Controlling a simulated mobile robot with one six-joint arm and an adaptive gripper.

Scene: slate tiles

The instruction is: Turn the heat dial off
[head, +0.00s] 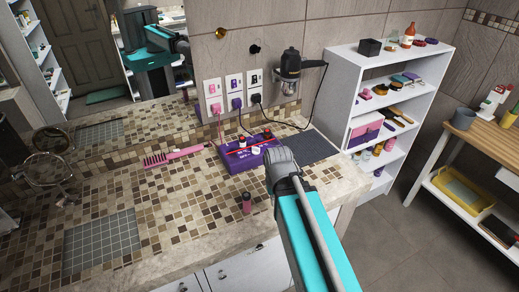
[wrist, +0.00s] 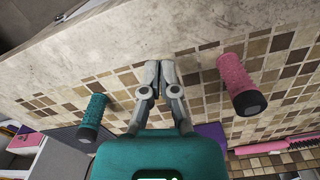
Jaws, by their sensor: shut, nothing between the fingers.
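A purple box-shaped appliance (head: 232,165) sits on the mosaic counter against the back wall, with small red and black parts on top and pale marks on its front. I cannot make out which part is the heat dial. My gripper (wrist: 158,66) is shut and empty in the wrist view, its fingertips over the tiled counter near its pale edge. In the head view my arm and wrist cover the appliance's right end, and the fingertips are hidden. A pink roller (wrist: 238,82) and a teal roller (wrist: 92,115) stand apart on either side of the fingers.
A pink comb (head: 172,156) lies left of the appliance. A dark mat (head: 305,147) lies to its right and a grey tiled mat (head: 102,240) at front left. A holstered hair dryer (head: 290,70) and cords hang behind. White shelves (head: 340,85) stand right.

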